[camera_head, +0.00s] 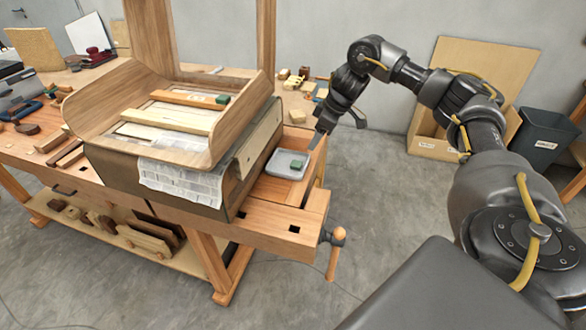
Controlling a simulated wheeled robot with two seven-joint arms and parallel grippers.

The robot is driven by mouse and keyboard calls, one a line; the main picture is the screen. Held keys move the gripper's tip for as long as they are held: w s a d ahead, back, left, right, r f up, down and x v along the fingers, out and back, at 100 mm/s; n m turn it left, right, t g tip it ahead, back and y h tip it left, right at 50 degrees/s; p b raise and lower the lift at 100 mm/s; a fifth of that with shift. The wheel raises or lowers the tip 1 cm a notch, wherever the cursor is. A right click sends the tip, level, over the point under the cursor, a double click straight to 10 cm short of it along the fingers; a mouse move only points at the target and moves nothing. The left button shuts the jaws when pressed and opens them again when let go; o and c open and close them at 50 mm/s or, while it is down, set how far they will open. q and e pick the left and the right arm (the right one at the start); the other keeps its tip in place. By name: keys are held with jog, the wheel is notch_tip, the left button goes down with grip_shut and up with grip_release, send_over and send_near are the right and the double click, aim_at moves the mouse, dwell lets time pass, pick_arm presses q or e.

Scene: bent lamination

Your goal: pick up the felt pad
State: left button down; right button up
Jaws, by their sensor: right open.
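A small green block that looks like a felt pad (297,163) lies in a shallow pale grey tray (274,167) at the right end of the workbench. A second small green piece (222,99) sits at the right end of a wooden batten (188,99) inside the bent wooden shell (228,126). My right gripper (338,132) is open and empty, with its fingers apart. It is just above and to the right of the grey tray, and one finger points down near the tray's right edge. My left gripper is not in view.
The workbench (262,226) has a vise with a wooden handle (335,256) at its right front corner. A wooden frame post (265,45) rises behind the shell. Small wooden pieces (293,82) lie at the back. A dark bin (541,135) stands on the floor at right.

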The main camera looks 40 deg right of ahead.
jog(key=f, duration=0.1)
send_over(300, 164)
jog(key=s+d, duration=0.1)
jog(key=d, duration=0.1)
jog(key=f, duration=0.5)
jog(key=shift+s+f, duration=0.2)
jog(key=shift+s+a+f+p, duration=0.1)
jog(key=shift+a+f+p, duration=0.1)
jog(key=shift+p, duration=0.3)
jog(key=p+x, duration=0.1)
jog(key=x, duration=0.2)
jog(key=shift+a+f, duration=0.2)
jog(key=shift+f, duration=0.1)
jog(key=shift+w+f, duration=0.2)
jog(key=shift+f, duration=0.25)
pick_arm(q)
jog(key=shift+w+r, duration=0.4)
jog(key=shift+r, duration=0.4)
pick_arm(e)
jog(key=shift+s, duration=0.1)
jog(key=c, duration=1.1)
